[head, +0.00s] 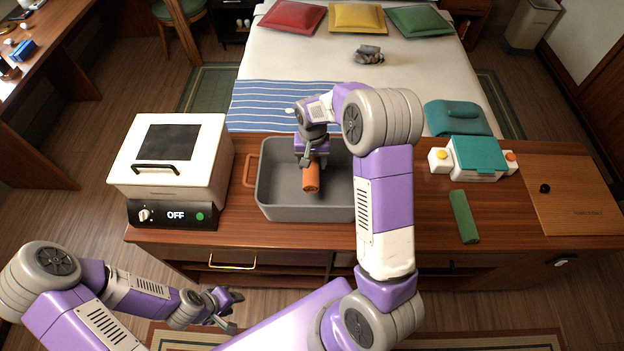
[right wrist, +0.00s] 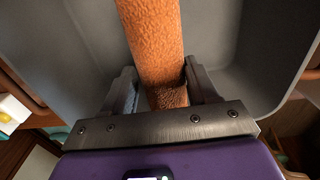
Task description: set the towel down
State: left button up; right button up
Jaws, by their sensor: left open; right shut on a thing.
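An orange rolled towel (head: 311,181) is held by my right gripper (head: 311,163) inside or just above the grey tub (head: 300,213) on the counter. In the right wrist view the towel (right wrist: 153,40) runs between the two fingers (right wrist: 160,90), with the grey tub walls around it. I cannot tell whether the towel touches the tub floor. My left gripper (head: 230,313) is open and empty, low at the left in front of the counter. A green rolled towel (head: 464,216) lies on the counter to the right of the tub.
A white appliance (head: 185,140) reading OFF stands left of the tub. A teal-topped white box (head: 477,157) and a wooden board (head: 572,195) are to the right. Behind the counter is a bed (head: 300,55) with several pillows. Bare counter shows around the green towel.

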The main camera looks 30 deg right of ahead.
notch_tip(320, 180, down, 9)
jog(key=shift+r+b, duration=0.1)
jog(key=shift+b, duration=0.3)
jog(key=o, duration=1.2)
jog(key=shift+c, duration=0.2)
jog(key=shift+r, duration=0.15)
notch_tip(320, 180, up, 12)
jog(key=shift+f+p, duration=0.1)
jog(key=shift+p, duration=0.55)
